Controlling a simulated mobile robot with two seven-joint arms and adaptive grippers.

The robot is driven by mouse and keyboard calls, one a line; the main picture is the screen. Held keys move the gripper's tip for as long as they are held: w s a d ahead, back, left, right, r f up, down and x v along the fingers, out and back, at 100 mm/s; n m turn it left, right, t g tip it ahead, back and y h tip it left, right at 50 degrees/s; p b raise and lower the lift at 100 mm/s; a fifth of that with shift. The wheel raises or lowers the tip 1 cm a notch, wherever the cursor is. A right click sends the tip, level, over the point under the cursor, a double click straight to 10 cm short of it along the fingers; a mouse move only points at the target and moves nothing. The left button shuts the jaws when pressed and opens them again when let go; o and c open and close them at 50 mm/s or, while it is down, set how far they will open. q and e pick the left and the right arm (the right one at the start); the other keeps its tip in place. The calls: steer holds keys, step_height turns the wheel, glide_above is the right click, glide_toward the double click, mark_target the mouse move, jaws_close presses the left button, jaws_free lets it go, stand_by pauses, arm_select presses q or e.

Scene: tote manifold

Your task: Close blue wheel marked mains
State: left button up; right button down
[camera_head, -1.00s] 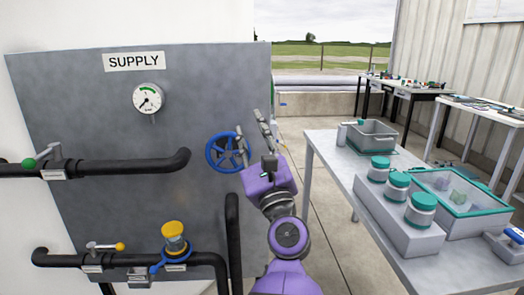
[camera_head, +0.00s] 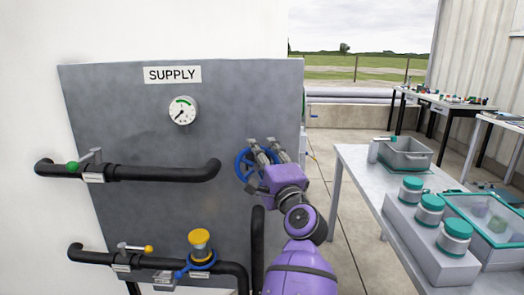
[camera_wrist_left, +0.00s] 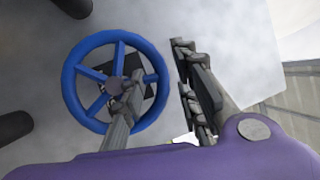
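The blue wheel (camera_head: 241,164) is mounted on the grey panel, right of the black pipe's bent end. In the left wrist view the blue wheel (camera_wrist_left: 69,88) shows its spokes and hub, with a dark plate behind the hub. My left gripper (camera_head: 262,150) is at the wheel's right side and hides part of it. In the left wrist view my left gripper (camera_wrist_left: 160,62) has its fingers apart, one across the spokes and one outside the right rim. The rim's right part shows between them; contact cannot be told. No mains marking is readable. My right gripper is out of view.
The grey panel (camera_head: 130,130) bears a SUPPLY sign (camera_head: 172,75) and a gauge (camera_head: 182,111). Black pipes carry a green-knobbed lever (camera_head: 73,167), a yellow-knobbed lever (camera_head: 148,248) and a yellow-capped valve (camera_head: 200,240). A table (camera_head: 352,162) with jars stands right; floor shows between.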

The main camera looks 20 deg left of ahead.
arm_select(q)
steer(key=shift+w+a+r, duration=0.1)
steer(key=shift+w+a, duration=0.05)
steer(key=shift+w, duration=0.05)
jaws_close()
stand_by(0.3)
